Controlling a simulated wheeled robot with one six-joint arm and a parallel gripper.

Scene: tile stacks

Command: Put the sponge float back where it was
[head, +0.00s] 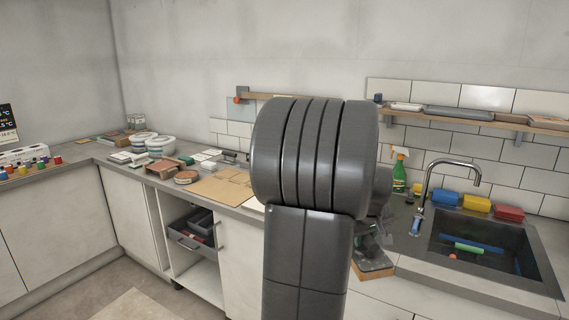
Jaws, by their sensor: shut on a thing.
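The sponge float (373,272) shows just right of my arm, a flat dark-topped plate with an orange-brown layer at its lower edge. It appears in front of the counter's front edge, left of the sink. My gripper (372,240) is directly above it, shut on it, mostly behind my own arm. The fingertips and the float's handle are small and partly hidden. I cannot tell how far the float is from the counter.
The sink (545,272) holds a blue and a green object. A spray bottle (400,172) stands left.

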